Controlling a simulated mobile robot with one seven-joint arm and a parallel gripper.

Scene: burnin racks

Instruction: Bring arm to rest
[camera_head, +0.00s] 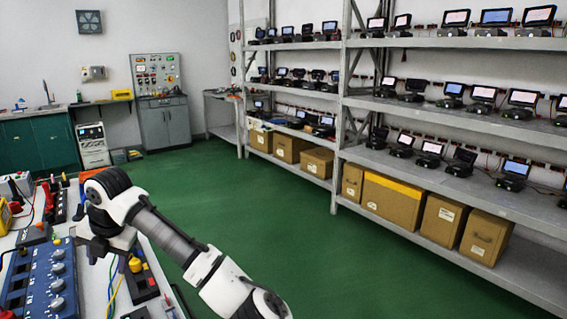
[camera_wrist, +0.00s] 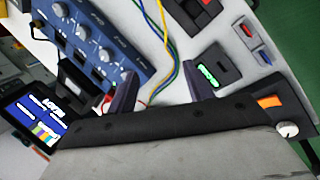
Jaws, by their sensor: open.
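My gripper (camera_wrist: 162,77) is open in the wrist view, with its two dark fingers apart and nothing seen between them. It is over the white workbench (camera_wrist: 180,22). Below and beyond the fingers are a blue panel with grey knobs (camera_wrist: 97,38) and a black box with a lit green display (camera_wrist: 212,71). In the head view my white and black arm reaches from the bottom centre to the bench at the left, wrist bent down. The fingers are not clear in that view.
The bench also holds a small screen device (camera_wrist: 38,118), cables (camera_wrist: 166,50) and red-and-black units (camera_head: 54,202). Metal shelving (camera_head: 340,110) with several screen devices and cardboard boxes (camera_head: 394,200) stands at the right. The green floor (camera_head: 255,215) between is clear.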

